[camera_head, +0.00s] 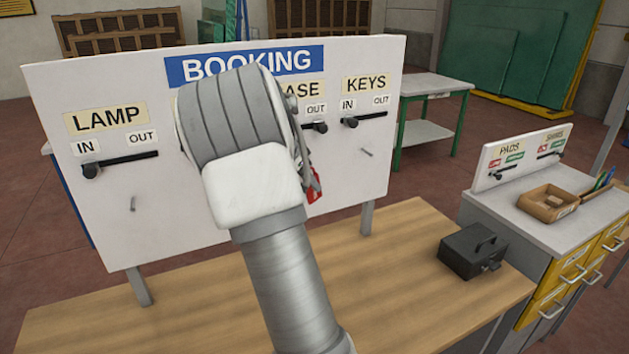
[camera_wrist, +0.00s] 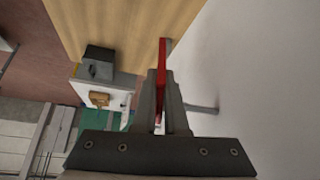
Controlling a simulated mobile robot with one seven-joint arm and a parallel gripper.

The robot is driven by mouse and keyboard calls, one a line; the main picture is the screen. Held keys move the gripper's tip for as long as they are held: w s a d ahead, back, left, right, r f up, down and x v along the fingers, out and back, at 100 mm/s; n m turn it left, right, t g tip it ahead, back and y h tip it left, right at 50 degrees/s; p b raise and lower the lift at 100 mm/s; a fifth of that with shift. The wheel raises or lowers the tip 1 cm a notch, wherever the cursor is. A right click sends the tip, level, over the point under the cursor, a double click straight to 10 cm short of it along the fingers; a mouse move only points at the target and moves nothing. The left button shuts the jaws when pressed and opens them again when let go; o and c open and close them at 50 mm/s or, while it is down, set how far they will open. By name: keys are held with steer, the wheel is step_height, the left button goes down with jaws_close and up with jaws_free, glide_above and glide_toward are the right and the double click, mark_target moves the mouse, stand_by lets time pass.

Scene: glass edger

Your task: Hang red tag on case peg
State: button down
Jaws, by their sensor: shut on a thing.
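My gripper (camera_head: 311,184) is shut on the red tag (camera_head: 314,190) in front of the booking board (camera_head: 345,205). In the wrist view, the red tag (camera_wrist: 162,58) is seen edge-on between the fingers of my gripper (camera_wrist: 163,88), beside the white board face (camera_wrist: 260,70). In the head view, my arm covers part of the CASE label (camera_head: 304,90) and the area below it. The case peg cannot be made out there. A grey rod (camera_wrist: 203,108) sticks out near the board in the wrist view; I cannot tell which peg it is.
The LAMP peg (camera_head: 133,204) and KEYS peg (camera_head: 366,152) are bare. Black sliders (camera_head: 120,164) sit under the labels. A black box (camera_head: 473,250) stands on the wooden table (camera_head: 400,290). A grey cabinet (camera_head: 510,208) with a cardboard tray (camera_head: 547,201) stands at the right.

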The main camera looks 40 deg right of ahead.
steer(key=w, duration=0.1)
steer(key=w+p, duration=0.2)
steer(key=w, duration=0.1)
steer(key=shift+w+d, duration=0.1)
steer(key=shift+d, duration=0.25)
steer(key=shift+d+r, duration=0.1)
steer(key=shift+d, duration=0.05)
stand_by(0.7)
steer(key=c, duration=0.9)
jaws_free()
steer(key=shift+r, duration=0.1)
steer(key=b+v, duration=0.1)
steer(key=v, duration=1)
steer(key=a+b+v, duration=0.1)
steer(key=v, duration=0.5)
steer(key=shift+a+f+b, duration=0.15)
steer(key=shift+f+b, duration=0.1)
steer(key=shift+b, duration=0.1)
